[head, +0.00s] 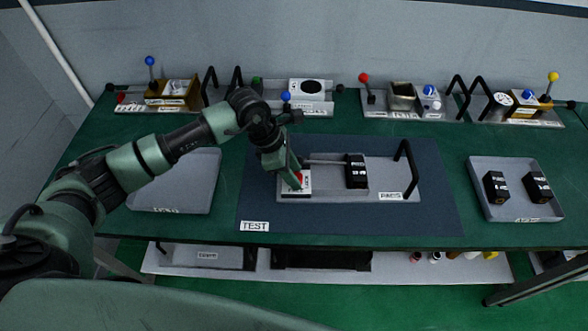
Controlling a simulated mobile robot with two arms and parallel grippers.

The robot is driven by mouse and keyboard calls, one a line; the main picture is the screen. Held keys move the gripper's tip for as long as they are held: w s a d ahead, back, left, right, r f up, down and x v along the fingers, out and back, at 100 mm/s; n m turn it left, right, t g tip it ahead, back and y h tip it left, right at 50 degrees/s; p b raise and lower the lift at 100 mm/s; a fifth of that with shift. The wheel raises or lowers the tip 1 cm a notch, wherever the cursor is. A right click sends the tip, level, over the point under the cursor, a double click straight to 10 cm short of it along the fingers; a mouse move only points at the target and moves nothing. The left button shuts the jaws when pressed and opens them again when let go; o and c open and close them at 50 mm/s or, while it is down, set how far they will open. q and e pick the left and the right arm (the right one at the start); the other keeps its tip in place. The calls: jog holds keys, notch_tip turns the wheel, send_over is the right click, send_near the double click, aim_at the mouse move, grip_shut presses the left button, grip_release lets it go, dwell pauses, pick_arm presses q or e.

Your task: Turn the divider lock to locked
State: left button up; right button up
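A small white block with a red part (298,182), apparently the divider lock, sits at the left end of a grey tray (382,177) on the dark mat. Its label is too small to read fully. My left gripper (295,180) points down right at the red part, from above. The fingers overlap it, so I cannot tell whether they touch or grip it, or which way the lock is turned. A thin grey bar (325,161) runs right from beside the gripper toward a black labelled block (356,171) in the tray. My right gripper is not in view.
The mat carries a TEST label (255,226). An empty grey tray (177,182) lies to the left, partly behind my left arm. A right tray (514,204) holds two black blocks. A black handle (405,165) rises at the middle tray's right. Fixtures with coloured knobs line the back.

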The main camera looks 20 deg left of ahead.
pick_arm(q)
grip_shut()
jog(key=shift+f, duration=0.1)
jog(key=n+b, duration=0.1)
jog(key=n, duration=0.1)
jog(key=n+t+b, duration=0.1)
jog(key=n+b, duration=0.1)
jog(key=shift+s+d+f+n+t+y, duration=0.1)
jog(key=shift+d+n+t+y, duration=0.05)
jog(key=shift+n+t+y, duration=0.2)
jog(key=n+b, duration=0.2)
jog(key=n+t+y+b, duration=0.1)
jog(key=n+b, duration=0.1)
jog(key=shift+d+n+y, duration=0.1)
jog(key=shift+n+y, duration=0.15)
jog(key=n+b, duration=0.2)
jog(key=n+y+b, duration=0.1)
jog(key=n, duration=0.1)
jog(key=shift+s+d+n+t+y+b, duration=0.1)
jog(key=shift+d+n+t+y+b, duration=0.05)
jog(key=shift+n+t+y+b, duration=0.15)
jog(key=n+y+b, duration=0.1)
jog(key=n+b, duration=0.1)
jog(key=n, duration=0.2)
jog(key=shift+y, duration=0.4)
jog(key=shift+r+b, duration=0.2)
jog(key=shift+b, duration=0.15)
